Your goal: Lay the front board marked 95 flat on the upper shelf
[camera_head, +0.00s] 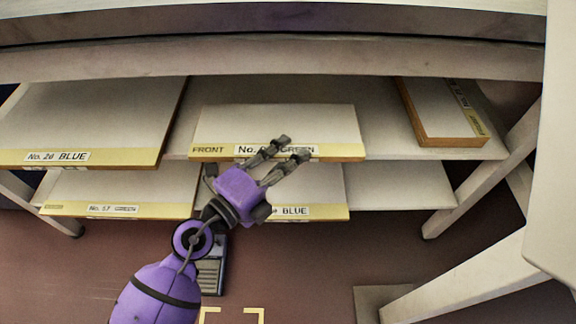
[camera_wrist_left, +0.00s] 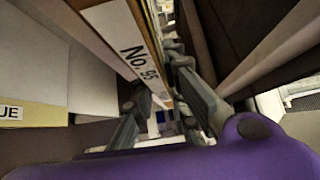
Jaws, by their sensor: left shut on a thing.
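The front board marked 95 (camera_head: 278,120) is a pale flat board with a yellow front edge. In the head view it lies over the middle of the upper shelf (camera_head: 385,130), roughly level, its front edge near the shelf's front edge. I cannot tell whether it rests on the shelf or hovers just above. My left gripper (camera_head: 291,149) is shut on its front edge, right of the middle, and covers part of its label. In the left wrist view the "No. 95" label (camera_wrist_left: 139,54) shows on the board between the fingers. My right gripper is not in view.
A board marked No. 26 BLUE (camera_head: 100,115) lies left on the upper shelf. A turned board (camera_head: 440,105) lies on the right. The lower shelf (camera_head: 390,190) holds a No. 17 board (camera_head: 125,188) and a BLUE board (camera_head: 325,185). A heavy beam (camera_head: 280,60) crosses above the shelves.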

